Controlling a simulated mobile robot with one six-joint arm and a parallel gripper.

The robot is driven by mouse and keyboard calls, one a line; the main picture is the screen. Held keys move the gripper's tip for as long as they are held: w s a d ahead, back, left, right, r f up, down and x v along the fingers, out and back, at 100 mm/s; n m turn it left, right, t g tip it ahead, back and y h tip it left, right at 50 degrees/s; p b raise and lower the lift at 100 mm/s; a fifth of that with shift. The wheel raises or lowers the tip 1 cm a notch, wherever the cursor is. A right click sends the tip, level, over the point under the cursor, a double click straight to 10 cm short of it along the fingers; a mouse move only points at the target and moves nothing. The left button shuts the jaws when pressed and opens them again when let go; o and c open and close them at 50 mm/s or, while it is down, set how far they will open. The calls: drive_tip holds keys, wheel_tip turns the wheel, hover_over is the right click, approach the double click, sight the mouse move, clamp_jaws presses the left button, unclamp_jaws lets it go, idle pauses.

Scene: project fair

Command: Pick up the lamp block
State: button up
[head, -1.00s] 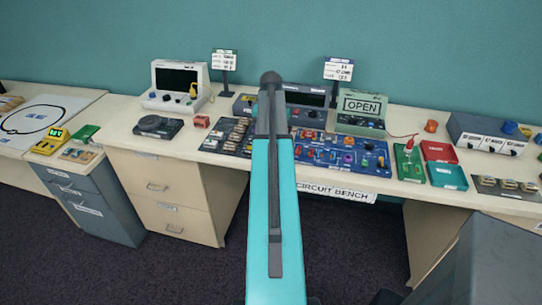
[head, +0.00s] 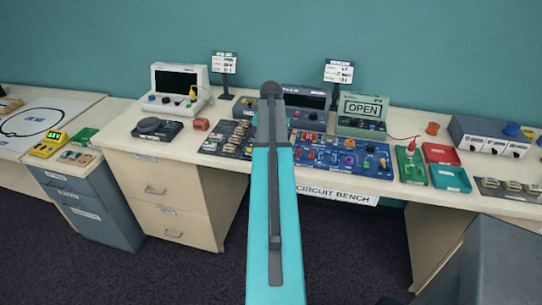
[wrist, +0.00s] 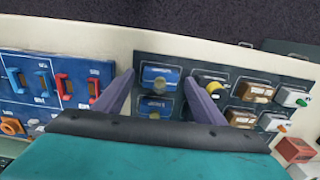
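In the wrist view, a blue block with a rounded clear bulb (wrist: 160,78), which looks like a lamp block, sits in the far row of a dark parts tray (wrist: 182,64). A second, similar blue block (wrist: 154,107) sits just nearer, partly hidden by my wrist. My gripper (wrist: 159,77) is open, with one finger on each side of these blue blocks and nothing visibly held. I cannot tell how high the fingertips are above the tray. In the head view my arm covers the gripper; the tray (head: 228,138) shows left of the arm.
Right of the fingers stand a block with a yellow knob (wrist: 210,84) and brown blocks (wrist: 252,91). A blue circuit board (wrist: 52,84) lies close on the left. In the head view, a red block (head: 201,124) and an OPEN sign (head: 363,108) stand on the bench.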

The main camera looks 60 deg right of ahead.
drive_tip(key=c, duration=1.1)
drive_tip(key=shift+r, duration=0.2)
drive_tip(key=shift+r+p, duration=1.5)
drive_tip(key=shift+r, duration=0.3)
drive_tip(key=s+p, duration=0.1)
drive_tip(key=s, duration=0.4)
drive_tip(key=s+a+p, duration=0.1)
drive_tip(key=s, duration=0.4)
drive_tip(key=s+r+p, duration=0.1)
drive_tip(key=s, duration=0.5)
drive_tip(key=shift+a, duration=0.4)
drive_tip(key=shift+w, duration=0.15)
